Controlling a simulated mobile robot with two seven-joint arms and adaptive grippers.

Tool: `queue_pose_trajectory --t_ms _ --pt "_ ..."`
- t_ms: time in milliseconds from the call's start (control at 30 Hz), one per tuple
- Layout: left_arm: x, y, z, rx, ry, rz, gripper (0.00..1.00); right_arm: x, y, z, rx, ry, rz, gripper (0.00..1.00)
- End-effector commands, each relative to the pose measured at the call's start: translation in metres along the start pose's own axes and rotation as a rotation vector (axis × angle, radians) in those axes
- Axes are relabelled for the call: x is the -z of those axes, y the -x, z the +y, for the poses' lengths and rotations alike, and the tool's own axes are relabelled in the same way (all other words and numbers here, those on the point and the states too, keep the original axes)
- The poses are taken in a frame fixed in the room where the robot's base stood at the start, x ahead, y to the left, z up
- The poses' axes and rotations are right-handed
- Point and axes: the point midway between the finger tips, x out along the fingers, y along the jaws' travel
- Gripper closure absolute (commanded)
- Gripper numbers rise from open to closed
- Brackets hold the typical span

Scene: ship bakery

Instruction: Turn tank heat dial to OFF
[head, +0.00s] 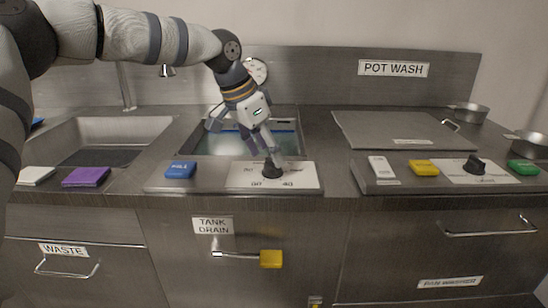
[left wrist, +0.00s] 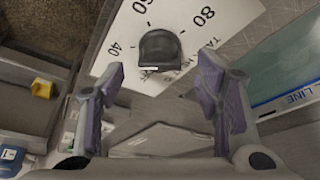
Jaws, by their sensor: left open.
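The tank heat dial (head: 271,171) is a dark knob on a white plate (head: 300,177) at the front of the counter, before the water-filled tank (head: 206,145). In the left wrist view the knob (left wrist: 161,45) sits among the printed numbers 40, 60 and 80, with a small pale mark on its lower edge. Which setting it points at is not clear. My left gripper (head: 267,150) hangs just above and behind the knob. In the left wrist view its two purple-grey fingers (left wrist: 160,82) are spread apart and empty, with the knob beyond them. My right gripper is out of view.
A blue button block (head: 180,169) stands left of the plate. A second dark knob (head: 475,165) stands at the right between yellow (head: 424,168) and green (head: 523,167) blocks. The yellow-ended tank drain handle (head: 271,259) sticks out below. A sink (head: 110,140) lies at left.

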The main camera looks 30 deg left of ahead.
Motion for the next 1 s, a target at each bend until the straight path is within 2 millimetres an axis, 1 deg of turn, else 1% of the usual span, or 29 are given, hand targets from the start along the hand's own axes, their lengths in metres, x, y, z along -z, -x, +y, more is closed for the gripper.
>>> queue_pose_trajectory --t_ms 33,133,233,433,467,500,567,600,667,867,1000 --pt "-0.001 -0.011 0.0 -0.004 0.002 -0.005 0.42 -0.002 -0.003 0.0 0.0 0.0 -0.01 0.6" --pt "-0.001 -0.02 0.0 -0.001 0.0 -0.002 0.42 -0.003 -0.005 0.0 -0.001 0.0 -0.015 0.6" --pt "0.0 -0.023 0.0 -0.001 0.0 0.002 0.42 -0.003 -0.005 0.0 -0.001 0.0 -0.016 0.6" --pt "0.001 -0.022 0.0 0.0 0.0 0.004 0.42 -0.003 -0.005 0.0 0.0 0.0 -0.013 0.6" --pt "0.001 -0.022 0.0 0.0 0.0 0.004 0.46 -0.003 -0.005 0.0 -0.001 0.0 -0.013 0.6" --pt "0.001 -0.022 0.0 0.0 0.0 0.004 0.55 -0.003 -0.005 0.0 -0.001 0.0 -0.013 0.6" --pt "0.001 -0.022 0.0 0.0 0.0 0.003 0.69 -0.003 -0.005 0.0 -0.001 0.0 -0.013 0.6" --pt "0.001 -0.022 0.0 0.0 0.0 0.003 0.78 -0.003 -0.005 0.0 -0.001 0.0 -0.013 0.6" --pt "0.001 -0.022 0.001 0.0 0.0 0.003 0.9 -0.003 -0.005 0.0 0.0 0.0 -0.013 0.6" --pt "0.001 -0.021 0.001 0.003 0.005 0.003 0.9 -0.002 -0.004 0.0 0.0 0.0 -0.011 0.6" --pt "0.001 -0.019 0.001 0.018 0.033 0.004 0.9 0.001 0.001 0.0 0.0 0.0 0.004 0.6"
